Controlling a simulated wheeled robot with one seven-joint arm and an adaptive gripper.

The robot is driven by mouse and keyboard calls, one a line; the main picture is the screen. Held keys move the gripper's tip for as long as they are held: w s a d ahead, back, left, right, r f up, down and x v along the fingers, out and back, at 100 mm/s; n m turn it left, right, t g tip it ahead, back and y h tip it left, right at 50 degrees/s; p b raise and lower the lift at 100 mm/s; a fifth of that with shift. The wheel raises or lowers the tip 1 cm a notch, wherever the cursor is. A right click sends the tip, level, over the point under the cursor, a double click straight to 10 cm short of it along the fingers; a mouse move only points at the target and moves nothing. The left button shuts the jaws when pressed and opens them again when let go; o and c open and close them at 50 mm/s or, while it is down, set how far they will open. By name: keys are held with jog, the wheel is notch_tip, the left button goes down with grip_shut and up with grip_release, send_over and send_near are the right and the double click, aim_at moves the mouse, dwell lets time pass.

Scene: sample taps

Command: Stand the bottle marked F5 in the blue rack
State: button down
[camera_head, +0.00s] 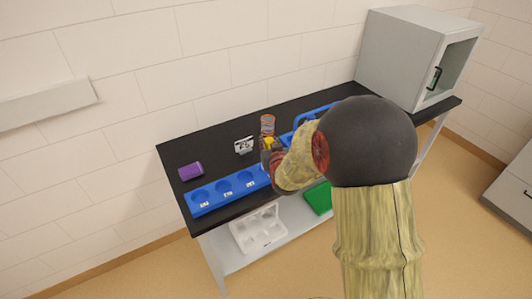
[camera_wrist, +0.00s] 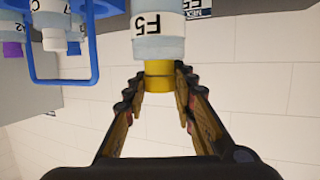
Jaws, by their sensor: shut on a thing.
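The bottle marked F5 (camera_wrist: 158,35) shows in the wrist view, a pale blue-white bottle with a white label and a yellow cap. My gripper (camera_wrist: 160,88) is shut on it around the yellow cap. The label reads upside down in that view, and the bottle's far end is cut off by the top edge. In the head view, the blue rack (camera_head: 214,208) lies along the bench's front left edge, with round wells and small white labels. Its visible wells look empty. My arm hides its right part. I cannot clearly make out the bottle in the head view.
A blue carrier (camera_wrist: 93,45) with several bottles is beside the held bottle. A purple block (camera_head: 190,170) and a small silver stand (camera_head: 243,146) are on the black bench (camera_head: 177,155). A grey cabinet (camera_head: 392,55) stands at the right. A white tray (camera_head: 258,230) and green item (camera_head: 318,198) lie below.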

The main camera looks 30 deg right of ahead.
jog(key=w+f, duration=0.3)
jog(key=shift+d+f+b, duration=0.1)
jog(key=shift+d+b, duration=0.05)
jog(key=shift+b, duration=0.2)
jog(key=shift+s+f+b, duration=0.1)
jog(key=shift+f+b, duration=0.4)
jog(key=shift+f, duration=0.9)
jog(key=shift+f, duration=0.2)
jog(key=c, duration=1.5)
grip_release()
